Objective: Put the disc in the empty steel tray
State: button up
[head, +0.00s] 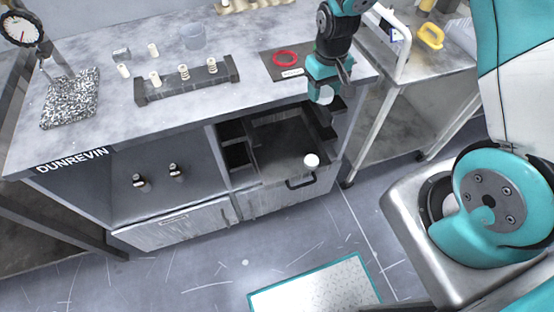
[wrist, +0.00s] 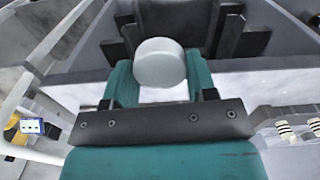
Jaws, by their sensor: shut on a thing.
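My gripper (head: 325,90) is shut on a pale, round disc (head: 327,96), above the right front of the bench. In the wrist view the disc (wrist: 160,62) sits between the teal fingers, its pale face showing. Below is an open drawer (head: 303,188) with dark compartments; the large one (head: 278,142) shows a bare floor. A second white round piece (head: 311,160) shows near the drawer's front. I cannot tell which compartment is the steel tray.
A side cart (head: 410,85) stands at right. A teal-edged mat (head: 318,290) lies on the floor.

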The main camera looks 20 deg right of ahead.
jog(key=s+a+f+n+b, duration=0.5)
jog(key=f+b, duration=0.5)
jog(key=b, duration=0.4)
jog(key=s+a+f+n+b, duration=0.3)
jog(key=s+f+n+b, duration=0.3)
jog(key=f+b, duration=0.6)
jog(key=s+a+f+n+b, duration=0.5)
jog(key=f+b, duration=0.4)
jog(key=b, duration=1)
send_over(276, 174)
jog(key=shift+f, duration=0.45)
notch_tip(276, 174, down, 6)
jog(key=b, duration=0.3)
jog(key=shift+s, duration=0.1)
jog(key=shift+w+f+b, duration=0.1)
jog(key=shift+w+b, duration=0.1)
jog(key=shift+b, duration=0.1)
jog(key=shift+r, duration=0.2)
jog(key=shift+f, duration=0.1)
jog(key=o, duration=0.7)
